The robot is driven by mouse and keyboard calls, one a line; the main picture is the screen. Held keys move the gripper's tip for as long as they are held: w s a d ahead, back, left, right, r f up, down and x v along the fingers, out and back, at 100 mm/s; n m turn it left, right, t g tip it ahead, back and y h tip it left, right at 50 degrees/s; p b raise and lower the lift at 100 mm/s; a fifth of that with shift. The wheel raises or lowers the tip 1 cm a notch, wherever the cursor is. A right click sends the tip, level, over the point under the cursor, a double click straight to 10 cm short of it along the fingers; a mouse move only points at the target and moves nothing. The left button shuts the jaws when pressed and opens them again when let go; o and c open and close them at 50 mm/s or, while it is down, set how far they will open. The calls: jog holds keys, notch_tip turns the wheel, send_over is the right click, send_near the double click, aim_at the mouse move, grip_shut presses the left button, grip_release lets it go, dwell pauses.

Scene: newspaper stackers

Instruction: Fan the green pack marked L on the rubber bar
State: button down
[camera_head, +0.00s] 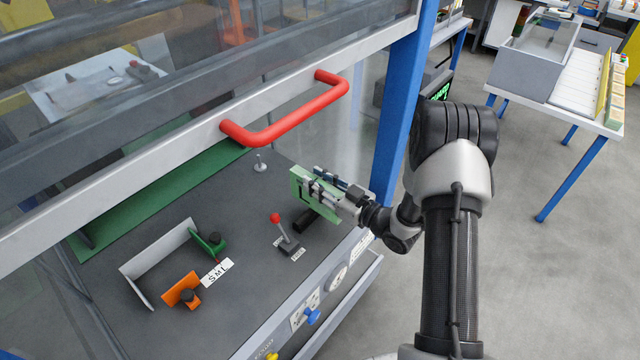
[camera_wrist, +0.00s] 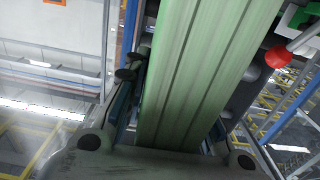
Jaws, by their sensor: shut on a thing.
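My gripper (camera_head: 326,188) reaches in over the dark worktop and is shut on a green pack (camera_head: 299,186). In the wrist view the pack (camera_wrist: 195,75) stands between my fingers and fills the middle. Its L mark cannot be seen in either view. A black bar (camera_head: 305,221), likely the rubber bar, lies on the worktop just below the pack. I cannot tell whether pack and bar touch.
A red-knobbed lever (camera_head: 276,219) stands left of the bar. A white angled fence (camera_head: 158,262), an orange block (camera_head: 181,289), a green stop (camera_head: 209,242) and an "S M L" label (camera_head: 217,273) lie further left. A raised guard with a red handle (camera_head: 285,128) hangs above.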

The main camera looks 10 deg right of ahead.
aim_at(302, 172)
jog(key=shift+w+a, duration=0.3)
jog(key=shift+w, duration=0.15)
jog(key=shift+w+a+b, duration=0.4)
jog(key=shift+w, duration=0.15)
jog(key=shift+w+a, duration=0.1)
jog(key=shift+w+a, duration=0.35)
jog(key=shift+w, duration=0.15)
jog(key=shift+w+a+b, duration=0.35)
jog(key=shift+w+a, duration=0.05)
jog(key=shift+w, duration=0.2)
jog(key=shift+w+a, duration=0.1)
